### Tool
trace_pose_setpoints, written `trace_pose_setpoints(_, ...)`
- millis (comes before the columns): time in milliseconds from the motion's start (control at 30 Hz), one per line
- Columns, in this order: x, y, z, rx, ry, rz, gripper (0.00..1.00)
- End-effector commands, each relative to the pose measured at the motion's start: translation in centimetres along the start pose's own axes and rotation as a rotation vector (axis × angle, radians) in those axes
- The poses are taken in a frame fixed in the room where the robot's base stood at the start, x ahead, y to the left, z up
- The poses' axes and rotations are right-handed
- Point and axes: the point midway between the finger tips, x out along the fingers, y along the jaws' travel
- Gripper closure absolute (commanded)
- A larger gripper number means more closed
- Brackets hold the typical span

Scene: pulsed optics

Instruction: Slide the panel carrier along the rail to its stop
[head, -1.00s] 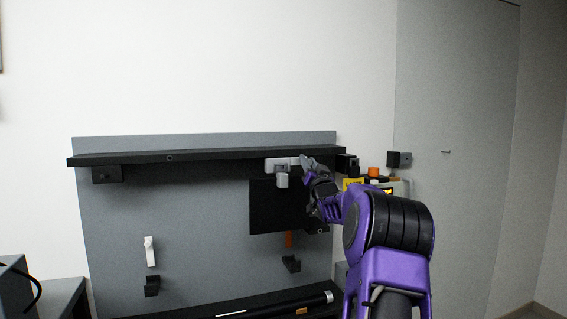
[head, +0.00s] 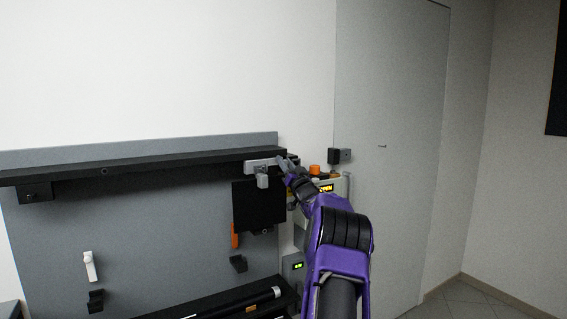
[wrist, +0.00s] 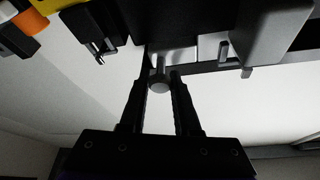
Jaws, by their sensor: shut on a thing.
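The panel carrier (head: 262,165) is a light grey block on the black rail (head: 140,164), close to the rail's right end. Its black panel (head: 258,208) hangs below it and reaches the right edge of the grey backboard. My gripper (head: 285,168) is at the carrier's right end. In the wrist view my gripper's fingers (wrist: 160,84) are shut on a small round grey knob (wrist: 158,80). The carrier's grey body (wrist: 175,55) shows just beyond it. The rail's right end is partly hidden by my gripper, and I cannot tell whether the carrier touches a stop.
A cabinet with a lit yellow display (head: 326,188) and an orange knob (head: 315,170) stands right of the rail. A white lever (head: 90,266) and an orange handle (head: 234,236) are on the backboard. A black tube (head: 250,300) lies below. Floor (head: 465,297) is clear at right.

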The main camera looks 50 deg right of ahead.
Motion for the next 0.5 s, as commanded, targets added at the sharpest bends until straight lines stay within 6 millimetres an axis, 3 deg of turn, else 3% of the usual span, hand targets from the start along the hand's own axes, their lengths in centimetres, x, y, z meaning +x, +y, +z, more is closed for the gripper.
trace_pose_setpoints(67,-0.01,0.25,-0.44,-0.003,0.005,0.006,1.00)
trace_pose_setpoints(100,-0.01,0.26,-0.46,-0.003,0.006,0.006,0.64)
trace_pose_setpoints(233,-0.01,0.21,-0.40,-0.002,0.005,0.005,0.41)
trace_pose_setpoints(500,0.00,0.12,-0.27,-0.001,0.003,0.003,0.39)
